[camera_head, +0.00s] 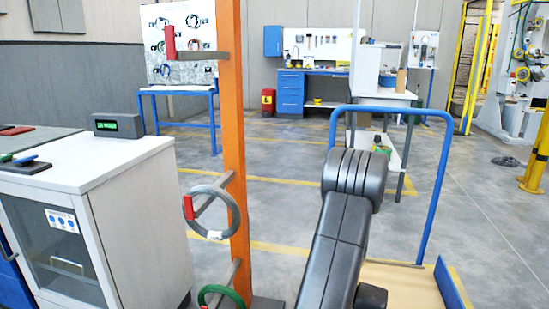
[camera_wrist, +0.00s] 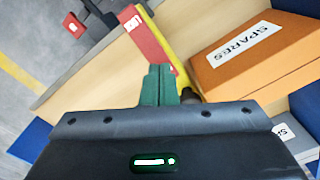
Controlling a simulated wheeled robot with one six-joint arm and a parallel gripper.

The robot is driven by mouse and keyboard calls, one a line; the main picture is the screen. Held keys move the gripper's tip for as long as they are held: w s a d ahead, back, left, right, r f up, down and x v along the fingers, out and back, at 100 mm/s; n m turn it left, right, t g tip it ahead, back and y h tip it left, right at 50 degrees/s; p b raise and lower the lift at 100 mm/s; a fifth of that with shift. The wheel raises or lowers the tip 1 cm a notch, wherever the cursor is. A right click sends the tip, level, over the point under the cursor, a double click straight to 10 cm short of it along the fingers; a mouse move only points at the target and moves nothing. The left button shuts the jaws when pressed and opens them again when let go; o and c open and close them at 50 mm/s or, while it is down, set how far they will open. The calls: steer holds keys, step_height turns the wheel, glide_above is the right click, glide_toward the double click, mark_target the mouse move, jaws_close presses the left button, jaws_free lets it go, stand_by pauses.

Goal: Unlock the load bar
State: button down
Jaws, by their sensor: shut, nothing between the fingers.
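My gripper (camera_wrist: 160,70) shows in the wrist view with its green fingers shut together and empty. Just beyond the fingertips is a red and yellow bar (camera_wrist: 147,38) with a white label, which may be the load bar. It runs diagonally over a pale wooden surface, and its near end is partly hidden behind the fingers. I cannot tell whether the fingertips touch it. A dark part (camera_wrist: 190,95) is at the yellow end. In the head view my arm covers part of the blue-handled trolley (camera_head: 443,190), and the gripper is out of sight.
An orange SPARES box (camera_wrist: 232,55) lies close right of the fingers. A red block (camera_wrist: 75,25) is at upper left. In the head view an orange post (camera_head: 231,120) with arms and coils stands left of my arm, beside a white cabinet (camera_head: 120,170).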

steer(key=shift+f+b, duration=0.5)
steer(key=shift+f, duration=0.5)
steer(key=shift+r, duration=0.1)
stand_by(0.3)
steer(key=shift+r+p, duration=2.55)
steer(key=shift+r, duration=0.95)
steer(key=shift+a, duration=0.1)
